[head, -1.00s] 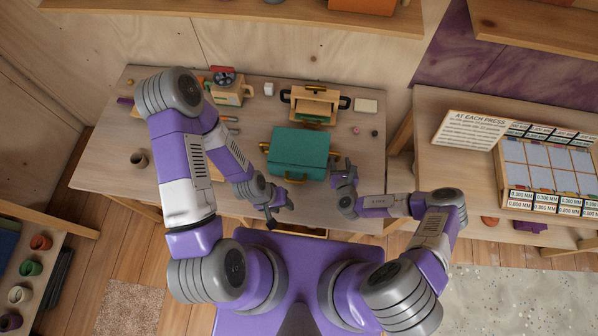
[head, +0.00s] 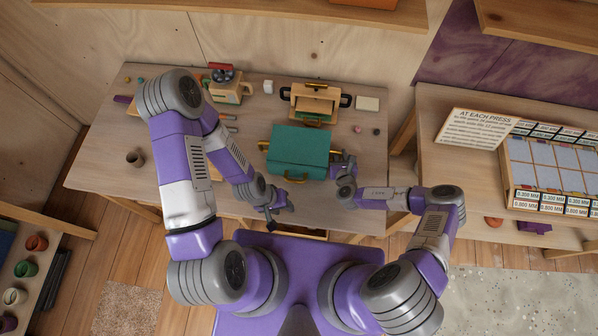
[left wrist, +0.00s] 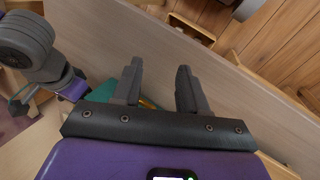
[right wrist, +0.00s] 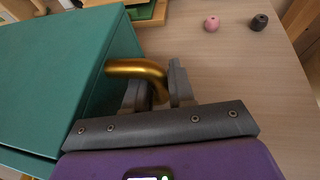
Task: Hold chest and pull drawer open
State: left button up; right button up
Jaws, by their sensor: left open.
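The teal chest (head: 300,145) stands on the workbench near its front edge, with gold handles on its sides and a gold pull on its front. My right gripper (head: 344,158) is at the chest's right side. In the right wrist view, its fingers are closed around the gold side handle (right wrist: 135,68). My left gripper (head: 281,216) is open and empty, in front of the chest by the bench's front edge. The left wrist view shows its spread fingers (left wrist: 158,85) with nothing between them; a teal corner of the chest shows behind the left finger. No drawer opening of the chest is visible.
A small wooden chest (head: 314,98) with dark side handles stands behind on the workbench (head: 110,170). Pink and dark beads (head: 357,129) lie to the right. A cup (head: 135,158) stands at the left. Another bench with a sign (head: 480,128) and tray is at the right.

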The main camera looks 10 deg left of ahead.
dwell(0.5)
pick_arm(q)
jog(key=n+t+y, duration=0.2)
jog(key=n+y, duration=0.2)
jog(key=n, duration=1.1)
send_near(294, 181)
jog(key=x, duration=0.8)
grip_shut()
